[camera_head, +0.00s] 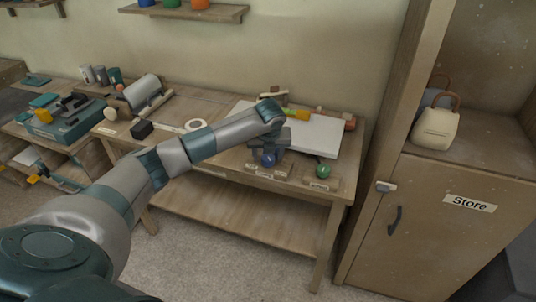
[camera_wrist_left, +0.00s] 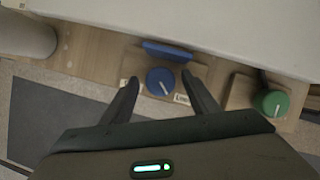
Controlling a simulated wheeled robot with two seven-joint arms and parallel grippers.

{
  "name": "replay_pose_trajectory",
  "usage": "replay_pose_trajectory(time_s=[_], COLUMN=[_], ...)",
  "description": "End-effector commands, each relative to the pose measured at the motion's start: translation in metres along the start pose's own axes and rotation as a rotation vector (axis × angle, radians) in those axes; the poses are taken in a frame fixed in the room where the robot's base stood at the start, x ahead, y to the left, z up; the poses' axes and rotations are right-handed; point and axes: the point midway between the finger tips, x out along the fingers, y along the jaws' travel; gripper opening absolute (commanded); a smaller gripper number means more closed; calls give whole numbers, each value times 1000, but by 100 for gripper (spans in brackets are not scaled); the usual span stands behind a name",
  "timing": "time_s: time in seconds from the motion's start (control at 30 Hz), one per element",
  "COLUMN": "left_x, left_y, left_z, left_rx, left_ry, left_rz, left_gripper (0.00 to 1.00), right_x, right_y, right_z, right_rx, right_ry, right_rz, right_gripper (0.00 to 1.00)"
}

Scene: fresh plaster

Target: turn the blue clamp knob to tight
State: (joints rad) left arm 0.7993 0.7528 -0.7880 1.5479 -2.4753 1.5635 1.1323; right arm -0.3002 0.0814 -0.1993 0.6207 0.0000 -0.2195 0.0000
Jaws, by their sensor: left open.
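The blue clamp knob (camera_wrist_left: 160,82) is round with a white pointer line that slants toward the lower right in the left wrist view. It sits on a wooden block, with a flat blue piece (camera_wrist_left: 167,50) just beyond it. Small white labels flank the knob, partly covered by my fingers and not fully readable. My left gripper (camera_wrist_left: 160,76) is open, one finger on each side of the knob in that view; I cannot tell whether they touch it. In the head view the blue knob (camera_head: 268,159) shows just below my left gripper (camera_head: 270,149). My right gripper is out of view.
A green knob (camera_wrist_left: 271,103) on its own wooden block stands to the right. A white board (camera_head: 320,138) lies behind on the workbench (camera_head: 341,188). A cabinet (camera_head: 425,235) stands right.

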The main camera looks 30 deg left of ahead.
Motion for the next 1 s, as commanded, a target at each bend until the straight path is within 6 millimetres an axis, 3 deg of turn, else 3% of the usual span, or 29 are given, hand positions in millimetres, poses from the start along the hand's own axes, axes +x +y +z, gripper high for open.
replay_pose_trajectory(time_s=[0.17, 0.37, 0.73, 1.0], left_x=[0, 0, 1, 4], left_y=[0, 0, 0, 2], left_z=[0, 0, -1, -1], left_rx=[0, 0, 27, 137], left_ry=[0, 0, 1, -1], left_rz=[0, 0, -11, -58], left_gripper=[55, 14, 14, 14], right_x=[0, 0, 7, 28], right_y=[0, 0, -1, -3], right_z=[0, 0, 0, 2], right_rx=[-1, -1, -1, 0], right_ry=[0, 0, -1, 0], right_rz=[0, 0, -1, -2], right_gripper=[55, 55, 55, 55])
